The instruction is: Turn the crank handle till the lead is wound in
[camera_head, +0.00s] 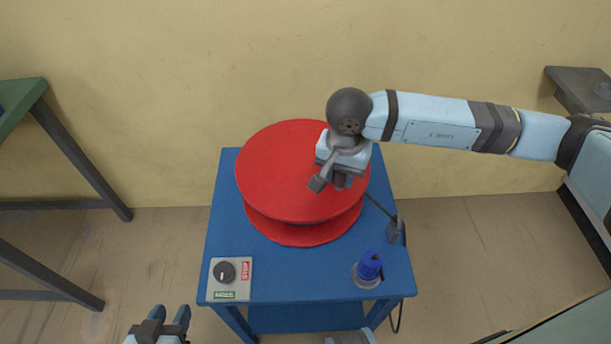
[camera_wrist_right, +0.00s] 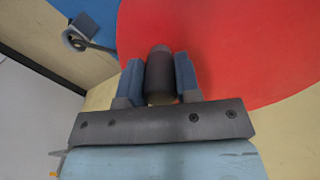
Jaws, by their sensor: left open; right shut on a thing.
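A red cable reel (camera_head: 290,170) with two round flanges stands on a blue table (camera_head: 225,225). My right gripper (camera_head: 343,180) is above the right part of the reel. In the right wrist view, my right gripper (camera_wrist_right: 158,82) is shut on the dark cylindrical crank handle (camera_wrist_right: 160,72), with the red flange behind it. A dark lead (camera_head: 380,207) leaves the reel at the right and runs by a grey guide (camera_head: 396,230) at the table's edge. My left gripper (camera_head: 160,322) is open and empty, low in front of the table. The reel's hub is hidden.
A control plate (camera_head: 229,279) with a dark knob and a red STOP label lies at the table's front left. A blue plug or socket (camera_head: 369,265) stands at the front right. A green-topped table (camera_head: 22,105) is at the far left.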

